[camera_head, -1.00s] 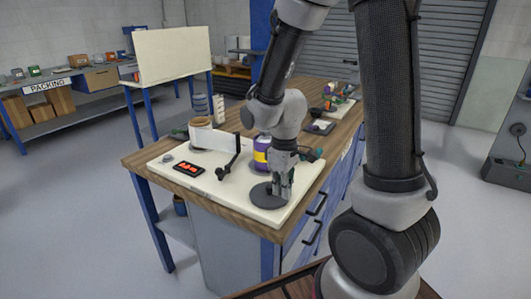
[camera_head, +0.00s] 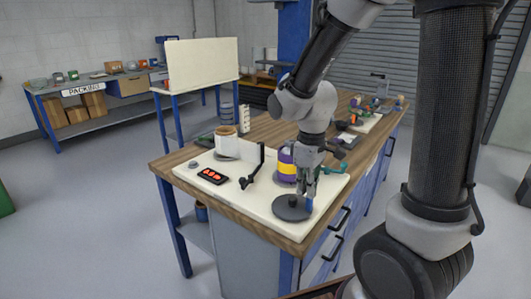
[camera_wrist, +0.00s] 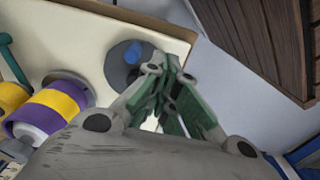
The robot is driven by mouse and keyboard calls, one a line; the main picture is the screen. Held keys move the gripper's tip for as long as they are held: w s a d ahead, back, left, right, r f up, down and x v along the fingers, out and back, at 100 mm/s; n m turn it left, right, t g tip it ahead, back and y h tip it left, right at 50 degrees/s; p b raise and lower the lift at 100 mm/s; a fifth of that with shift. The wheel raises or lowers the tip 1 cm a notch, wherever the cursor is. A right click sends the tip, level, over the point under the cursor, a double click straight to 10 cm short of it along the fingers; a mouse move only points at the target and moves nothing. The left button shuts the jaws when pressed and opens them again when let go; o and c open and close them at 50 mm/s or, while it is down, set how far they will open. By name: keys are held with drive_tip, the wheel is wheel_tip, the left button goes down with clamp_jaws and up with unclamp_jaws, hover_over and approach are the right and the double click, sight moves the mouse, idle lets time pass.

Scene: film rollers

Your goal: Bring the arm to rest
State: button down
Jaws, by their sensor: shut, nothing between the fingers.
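My gripper (camera_head: 309,187) points down over the front right part of the cream board (camera_head: 262,208) on the wooden bench. It is shut and holds nothing. It is close to a dark round disc (camera_head: 290,208) with a small blue piece (camera_head: 308,206) at it. In the wrist view the gripper (camera_wrist: 165,65) covers part of the dark disc (camera_wrist: 117,70), and the blue piece (camera_wrist: 134,52) shows just beyond the fingertips. I cannot tell how far above the disc the tips are.
A purple and yellow roller (camera_head: 286,160) stands just behind my gripper. A black upright arm (camera_head: 256,165), a white roll (camera_head: 226,143) and a black tray with red pieces (camera_head: 212,176) are to the left. Other items lie at the bench's far end. Floor on the left is open.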

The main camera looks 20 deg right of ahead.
drive_tip(key=s+d+r+m+t, duration=0.2)
drive_tip(key=s+d+r+m, duration=0.1)
drive_tip(key=s+r, duration=0.3)
drive_tip(key=s+d+r+m+t, duration=0.2)
drive_tip(key=s+d+r+m, duration=0.2)
drive_tip(key=r, duration=0.6)
drive_tip(key=shift+s+d+r, duration=0.15)
drive_tip(key=shift+s+d, duration=0.1)
drive_tip(key=shift+s, duration=0.9)
